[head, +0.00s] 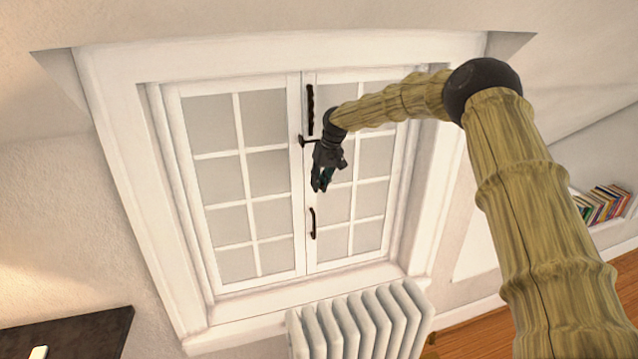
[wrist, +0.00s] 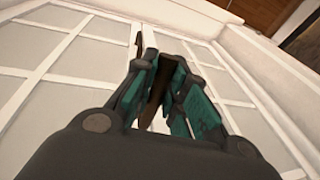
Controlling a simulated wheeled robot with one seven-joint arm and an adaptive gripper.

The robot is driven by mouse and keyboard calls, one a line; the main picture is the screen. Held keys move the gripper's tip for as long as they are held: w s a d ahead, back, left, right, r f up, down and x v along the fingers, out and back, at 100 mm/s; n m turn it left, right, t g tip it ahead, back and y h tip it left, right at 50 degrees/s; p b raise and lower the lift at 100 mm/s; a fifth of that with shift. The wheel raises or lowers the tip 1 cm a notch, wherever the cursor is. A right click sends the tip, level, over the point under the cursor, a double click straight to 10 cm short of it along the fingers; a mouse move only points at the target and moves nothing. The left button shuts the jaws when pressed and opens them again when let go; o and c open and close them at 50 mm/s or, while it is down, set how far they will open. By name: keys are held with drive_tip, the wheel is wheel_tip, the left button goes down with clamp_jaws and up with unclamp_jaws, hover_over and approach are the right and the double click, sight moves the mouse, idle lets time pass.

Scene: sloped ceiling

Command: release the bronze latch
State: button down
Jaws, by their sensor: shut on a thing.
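A white double window (head: 300,185) with gridded panes shows in the head view, its two leaves meeting at the middle. The bronze latch (head: 304,141) is a dark piece at that middle seam, partly hidden by my gripper (head: 322,180). In the wrist view, my gripper (wrist: 164,68) has teal-padded fingers shut on a brown piece, which looks like the bronze latch (wrist: 157,92).
A white radiator (head: 362,322) stands under the window. Bookshelves are at right, a dark tabletop (head: 75,335) at lower left.

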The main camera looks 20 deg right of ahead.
drive_tip(key=shift+d+r, duration=0.1)
drive_tip(key=shift+r, duration=0.05)
drive_tip(key=c, duration=1.4)
unclamp_jaws()
drive_tip(key=v, duration=1.2)
